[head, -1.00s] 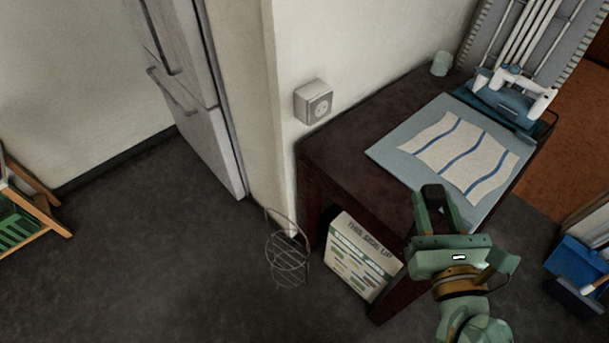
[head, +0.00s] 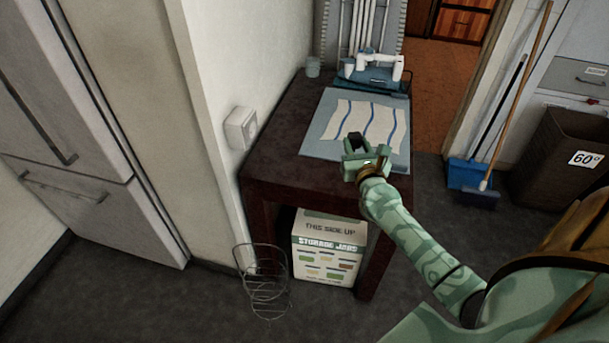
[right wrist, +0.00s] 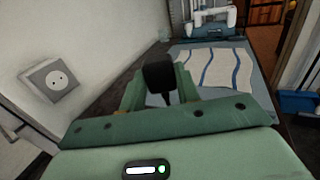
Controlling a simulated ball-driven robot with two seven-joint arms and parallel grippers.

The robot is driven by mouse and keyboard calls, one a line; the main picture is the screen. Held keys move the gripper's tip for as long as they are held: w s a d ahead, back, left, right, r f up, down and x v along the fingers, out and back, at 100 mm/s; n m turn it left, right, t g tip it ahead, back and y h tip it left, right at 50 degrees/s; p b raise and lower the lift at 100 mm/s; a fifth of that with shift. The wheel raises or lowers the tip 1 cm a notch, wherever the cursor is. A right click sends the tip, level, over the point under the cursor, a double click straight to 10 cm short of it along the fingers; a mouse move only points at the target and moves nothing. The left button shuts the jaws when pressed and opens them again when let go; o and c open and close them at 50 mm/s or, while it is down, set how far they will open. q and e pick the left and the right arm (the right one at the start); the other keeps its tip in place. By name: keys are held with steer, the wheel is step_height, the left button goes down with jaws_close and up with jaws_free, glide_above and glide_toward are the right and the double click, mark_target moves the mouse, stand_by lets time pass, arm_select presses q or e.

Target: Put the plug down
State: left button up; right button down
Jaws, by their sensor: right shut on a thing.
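The plug is a small black block (head: 357,140) between the fingers of my right gripper (head: 362,149). In the right wrist view the black plug (right wrist: 159,75) stands up between the green fingers of my right gripper (right wrist: 158,90), which is shut on it. Whether the plug touches anything below cannot be told. A wall socket (head: 240,128) is to the left of the table; it also shows in the right wrist view (right wrist: 52,82). My left gripper is not in view.
A blue iron (head: 375,74) and a small cup (head: 313,67) are at the table's far end. A box (head: 328,248) and a wire rack (head: 262,280) are on the floor. The table's left strip is bare. A broom (head: 484,190) stands right.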

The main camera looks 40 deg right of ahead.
steer(key=w+a+f+b, duration=0.3)
steer(key=w+a+f, duration=0.1)
steer(key=w+a, duration=0.1)
steer(key=b, duration=0.4)
glide_above(306, 180)
steer(key=d, duration=0.1)
steer(key=f, duration=0.2)
steer(key=s+f, duration=0.1)
steer(key=f, duration=0.1)
steer(key=shift+d+f, duration=0.1)
steer(key=shift+f, duration=0.2)
steer(key=shift+w+a+f, duration=0.25)
steer(key=shift+w, duration=0.15)
steer(key=shift+w+a+f+b, duration=0.2)
steer(key=shift+f+b, duration=0.1)
steer(key=shift+b, duration=0.15)
step_height(306, 180, down, 4)
steer(key=shift+w+a+r+b, duration=0.1)
steer(key=shift+r+b, duration=0.1)
steer(key=shift+b, duration=1.05)
steer(key=shift+r, duration=0.3)
arm_select(q)
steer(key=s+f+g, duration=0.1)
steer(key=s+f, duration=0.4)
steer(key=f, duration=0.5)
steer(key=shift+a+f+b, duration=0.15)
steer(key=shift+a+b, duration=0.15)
steer(key=shift+b, duration=0.1)
arm_select(e)
steer(key=shift+f, duration=0.65)
